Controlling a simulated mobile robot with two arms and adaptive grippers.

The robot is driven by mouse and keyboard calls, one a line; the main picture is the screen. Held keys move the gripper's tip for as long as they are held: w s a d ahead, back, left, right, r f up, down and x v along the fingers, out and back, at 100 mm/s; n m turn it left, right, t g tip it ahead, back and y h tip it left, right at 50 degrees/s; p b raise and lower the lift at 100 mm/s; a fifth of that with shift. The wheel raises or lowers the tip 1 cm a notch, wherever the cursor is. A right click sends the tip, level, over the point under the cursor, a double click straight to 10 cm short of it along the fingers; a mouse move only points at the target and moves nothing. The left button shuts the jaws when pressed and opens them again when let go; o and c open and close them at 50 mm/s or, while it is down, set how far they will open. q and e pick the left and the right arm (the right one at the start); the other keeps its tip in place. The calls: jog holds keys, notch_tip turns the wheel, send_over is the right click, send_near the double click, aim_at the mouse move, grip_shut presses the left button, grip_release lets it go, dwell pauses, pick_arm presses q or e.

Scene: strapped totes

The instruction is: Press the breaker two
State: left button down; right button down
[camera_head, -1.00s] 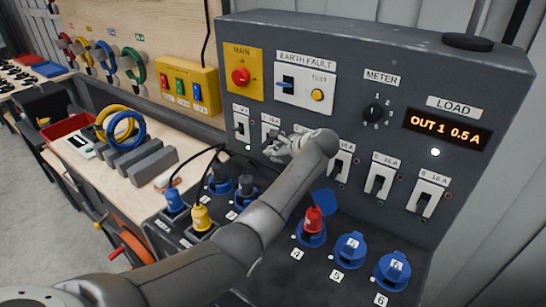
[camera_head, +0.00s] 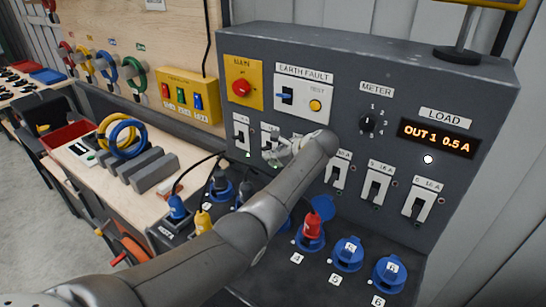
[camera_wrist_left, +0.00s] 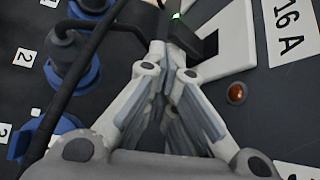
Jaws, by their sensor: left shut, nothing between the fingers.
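Breaker two (camera_head: 266,131) is the second white breaker from the left in the lower row of the grey panel, its lower part partly covered by my gripper. My left gripper (camera_head: 272,154) is shut and empty at the lower part of this breaker. In the left wrist view the closed fingers (camera_wrist_left: 167,52) are beside the black lever (camera_wrist_left: 205,44) on a white breaker plate (camera_wrist_left: 237,38). I cannot tell whether they touch the lever, or its exact position. An amber lamp (camera_wrist_left: 236,93) is beside the plate. My right gripper is not in view.
Breaker one (camera_head: 241,131) is close on the left, and my forearm covers breaker three. Plugs and cables stand below, including a blue plug (camera_head: 177,207) and a red plug (camera_head: 312,223). The load display (camera_head: 437,137) reads OUT 1 0.5 A.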

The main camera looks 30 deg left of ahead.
pick_arm(q)
jog(key=shift+w+r, duration=0.2)
jog(key=shift+r, duration=0.25)
jog(key=v, duration=1.1)
jog(key=shift+s+d, duration=0.3)
jog(key=shift+d, duration=0.05)
jog(key=shift+f, duration=0.15)
